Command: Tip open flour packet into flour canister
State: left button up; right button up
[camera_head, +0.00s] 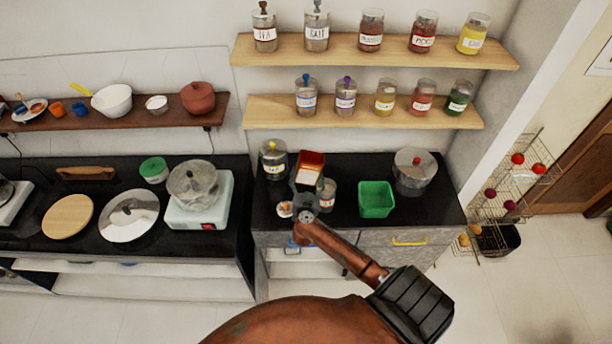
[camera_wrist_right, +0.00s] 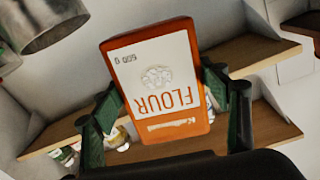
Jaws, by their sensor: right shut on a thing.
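An orange flour packet (camera_head: 309,172) with a white label is held above the counter in the head view. In the right wrist view the packet (camera_wrist_right: 160,78) shows its FLOUR lettering upside down. My right gripper (camera_head: 305,204) is shut on it, with a green finger at each side in the wrist view (camera_wrist_right: 163,105). In the head view the packet's top faces the camera and looks open; its contents cannot be made out. A glass canister (camera_head: 328,195) with a pale label stands close to its right, partly hidden; it appears to be the flour canister. My left gripper is not in view.
A lidded jar (camera_head: 273,160) stands behind left, and a small white and orange item (camera_head: 285,209) lies near the front left. A green tub (camera_head: 376,199) and a steel pot (camera_head: 414,172) stand to the right. Shelves of jars (camera_head: 365,111) hang above.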

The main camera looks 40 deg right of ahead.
aim_at(308, 168)
notch_tip(308, 168, up, 5)
jog(key=n+p, duration=0.2)
jog(key=p, duration=0.7)
jog(key=shift+r, duration=0.1)
dwell(0.7)
jog(key=a+f+b, duration=0.1)
jog(key=f, duration=0.1)
jog(key=s+a+f+n+t+y+b, duration=0.1)
jog(key=a+b, duration=0.1)
jog(key=a+f+y+b, duration=0.1)
jog(key=a+f+b, duration=0.1)
jog(key=shift+s+a+f+n, duration=0.2)
jog(key=shift+s+f+n, duration=0.1)
jog(key=shift+n, duration=0.1)
jog(key=s+a+f+n+t+y+b, duration=0.2)
jog(key=s+a+n+y+b, duration=0.15)
jog(key=a+b, duration=0.45)
jog(key=s+a+f+n+t+y+b, duration=0.2)
jog(key=s+a+y+b, duration=0.25)
jog(key=a, duration=0.65)
jog(key=s+a+r+n+y+b, duration=0.2)
jog(key=s+a+r+b, duration=0.1)
jog(key=s+a+b, duration=0.3)
jog(key=shift+a+r+y, duration=0.25)
jog(key=shift+a+y, duration=0.05)
jog(key=shift+a, duration=0.35)
